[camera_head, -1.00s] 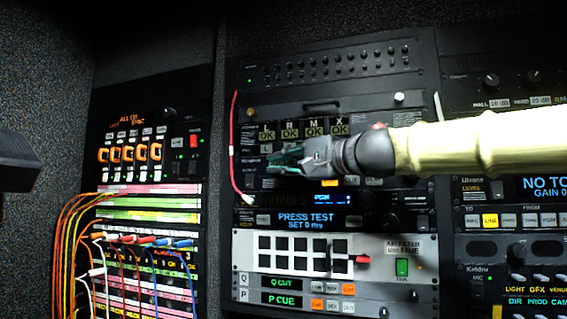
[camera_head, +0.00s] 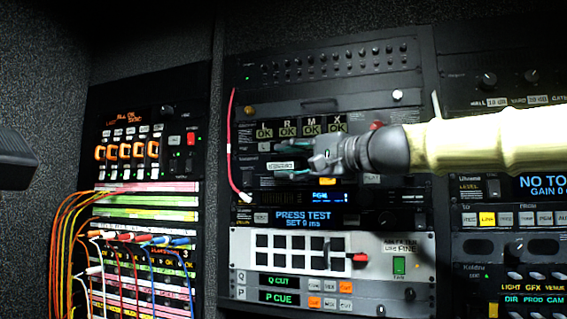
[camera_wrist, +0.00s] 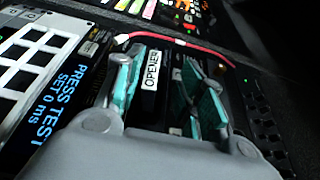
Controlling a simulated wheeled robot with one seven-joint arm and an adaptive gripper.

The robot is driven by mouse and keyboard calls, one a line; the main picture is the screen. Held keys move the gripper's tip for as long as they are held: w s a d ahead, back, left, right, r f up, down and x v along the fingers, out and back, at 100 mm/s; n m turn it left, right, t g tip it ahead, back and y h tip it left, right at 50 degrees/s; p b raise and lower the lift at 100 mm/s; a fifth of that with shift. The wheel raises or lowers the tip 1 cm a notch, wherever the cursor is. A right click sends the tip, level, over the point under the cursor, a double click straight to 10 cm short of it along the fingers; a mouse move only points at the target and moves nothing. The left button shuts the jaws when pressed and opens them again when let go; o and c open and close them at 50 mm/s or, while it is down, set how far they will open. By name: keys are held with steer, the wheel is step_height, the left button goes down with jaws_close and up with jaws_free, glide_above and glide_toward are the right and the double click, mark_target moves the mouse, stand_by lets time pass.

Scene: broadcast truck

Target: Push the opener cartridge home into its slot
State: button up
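The opener cartridge (camera_wrist: 151,72) is a dark block with a white "OPENER" label. In the wrist view it lies between my two teal-padded fingers. In the head view its label (camera_head: 279,167) shows at the left of my gripper (camera_head: 288,159), on the dark rack unit below the row of "OK" displays. My gripper also shows in the wrist view (camera_wrist: 168,85). Its fingers are apart, with a clear gap between the cartridge and the right finger; the left finger is close beside it. The slot is hidden behind the cartridge and fingers, so I cannot tell how deep the cartridge sits.
A red cable (camera_head: 230,140) hangs just left of the gripper, and it also crosses above the fingers in the wrist view (camera_wrist: 175,41). Below are a "PRESS TEST" display (camera_head: 304,217) and a white button panel (camera_head: 375,250). A patch bay with many cables (camera_head: 140,238) stands at left.

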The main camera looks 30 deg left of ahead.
steer(key=s+d, duration=0.1)
steer(key=d, duration=0.8)
steer(key=shift+s+d, duration=0.15)
steer(key=shift+s, duration=0.1)
